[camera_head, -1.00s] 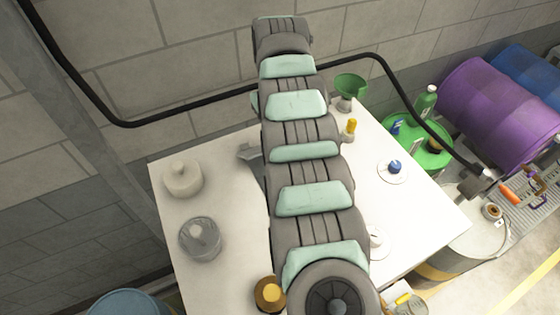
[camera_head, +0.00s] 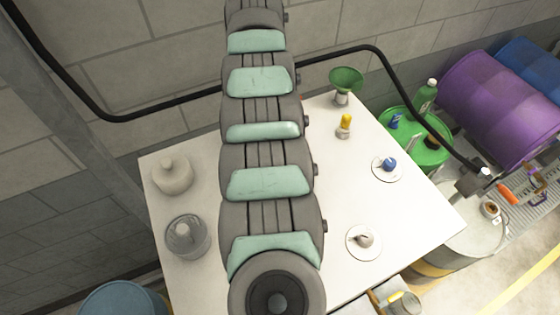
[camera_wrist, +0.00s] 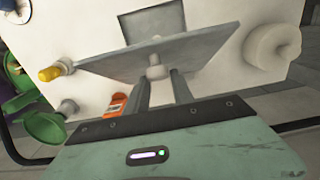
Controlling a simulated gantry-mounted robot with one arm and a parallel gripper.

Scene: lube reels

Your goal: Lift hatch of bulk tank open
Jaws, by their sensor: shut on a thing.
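The bulk tank's white top (camera_head: 330,195) fills the middle of the head view and shows behind the hatch in the wrist view (camera_wrist: 215,75). The hatch, a flat grey plate (camera_wrist: 190,45), is tilted up off the top in the wrist view. A dark square opening (camera_wrist: 150,20) shows beyond its edge. My gripper (camera_wrist: 158,82) is shut on the small knob (camera_wrist: 155,70) on the plate's face. In the head view my arm hides the gripper, hatch and opening.
A yellow-capped fitting (camera_head: 344,125), a green funnel (camera_head: 346,80) and a pale rounded cap (camera_head: 172,175) stand on the tank top. An orange part (camera_wrist: 118,103) is near the left finger. A black hose (camera_head: 350,48) runs behind. A purple drum (camera_head: 500,105) lies at right.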

